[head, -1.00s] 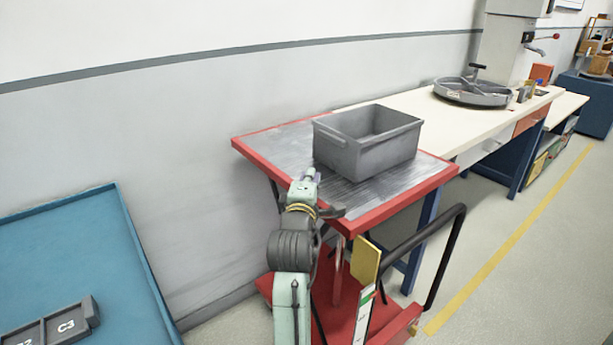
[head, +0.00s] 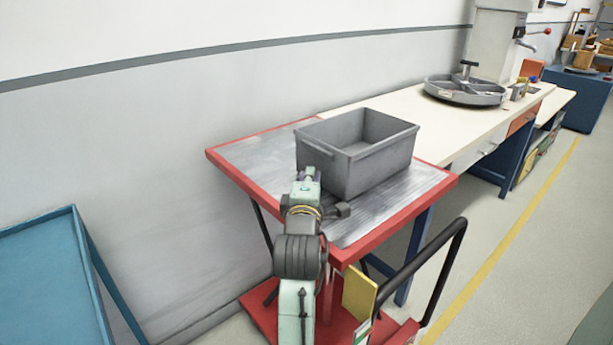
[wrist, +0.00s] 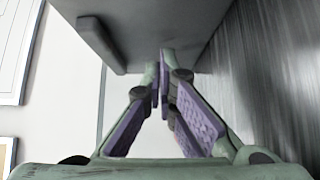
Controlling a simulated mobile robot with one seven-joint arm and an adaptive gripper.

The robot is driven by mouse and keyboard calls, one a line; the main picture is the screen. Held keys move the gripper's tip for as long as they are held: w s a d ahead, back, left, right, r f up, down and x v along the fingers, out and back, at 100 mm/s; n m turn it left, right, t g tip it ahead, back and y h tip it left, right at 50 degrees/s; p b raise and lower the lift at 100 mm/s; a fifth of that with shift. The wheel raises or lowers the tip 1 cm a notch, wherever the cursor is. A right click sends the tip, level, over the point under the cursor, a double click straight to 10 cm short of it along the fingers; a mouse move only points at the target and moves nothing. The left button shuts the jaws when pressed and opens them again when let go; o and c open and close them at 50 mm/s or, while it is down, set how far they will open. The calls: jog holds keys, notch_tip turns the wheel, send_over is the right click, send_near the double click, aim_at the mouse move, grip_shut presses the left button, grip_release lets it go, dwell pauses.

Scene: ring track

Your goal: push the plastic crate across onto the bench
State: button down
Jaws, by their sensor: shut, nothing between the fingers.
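The grey plastic crate (head: 345,175) stands upright on the metal top of a red-edged cart (head: 250,158). It looks empty. The white bench (head: 440,130) lies beyond the cart's far end. My gripper (head: 308,174) is at the near left face of the crate, with its fingers shut and nothing held. In the wrist view the fingertips (wrist: 163,80) point at the crate's wall (wrist: 160,25), below and to the right of its handle ledge. They are very close to it; I cannot tell whether they touch.
A round grey fixture (head: 465,90) and a drill press column (head: 497,45) stand farther along the bench. The wall (head: 120,130) runs along the left. A blue table (head: 45,280) is at lower left. The cart's black handle (head: 440,270) rises at the right.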

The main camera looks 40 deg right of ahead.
aim_at(321, 170)
dwell(0.3)
jog(key=shift+w+d, duration=0.15)
jog(key=shift+d, duration=1.7)
jog(key=shift+a, duration=0.1)
